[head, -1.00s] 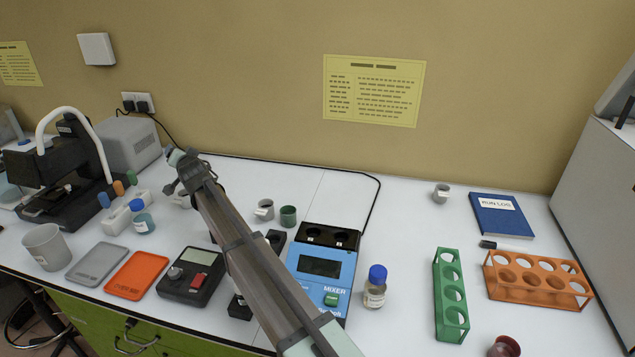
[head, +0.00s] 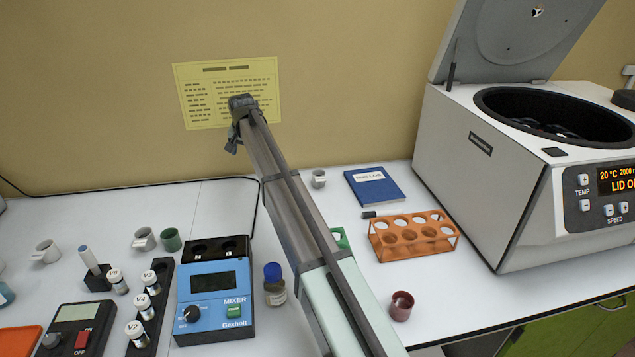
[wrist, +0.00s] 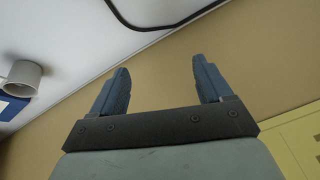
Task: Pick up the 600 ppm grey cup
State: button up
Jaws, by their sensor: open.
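Several grey cups stand on the white bench in the head view: one at the back near the blue book (head: 319,179), one next to a green cup (head: 144,239), and one further left (head: 46,252). Their labels are too small to read, so I cannot tell which is 600 ppm. My gripper (wrist: 161,75) is open and empty in the wrist view. A grey cup (wrist: 20,77) beside the blue book shows at that view's left edge, apart from the fingers. In the head view my arm is raised in front of the wall; the fingers cannot be made out.
The blue book (head: 375,188), orange rack (head: 414,236) and dark red cup (head: 401,306) stand on the right. My arm partly hides the green rack (head: 341,238). An open centrifuge (head: 500,200) fills the right side.

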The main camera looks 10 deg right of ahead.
jog(key=s+d+r+g, duration=0.2)
jog(key=d+g, duration=0.1)
jog(key=d, duration=1.2)
jog(key=r+m+g, duration=0.1)
jog(key=g, duration=0.1)
send_over(318, 177)
jog(key=w, duration=0.1)
jog(key=f, duration=1.3)
jog(key=shift+w+d+f, duration=0.15)
jog(key=shift+w+f, duration=0.05)
jog(key=shift+w, duration=0.15)
jog(key=shift+c, duration=0.2)
jog(key=c, duration=1)
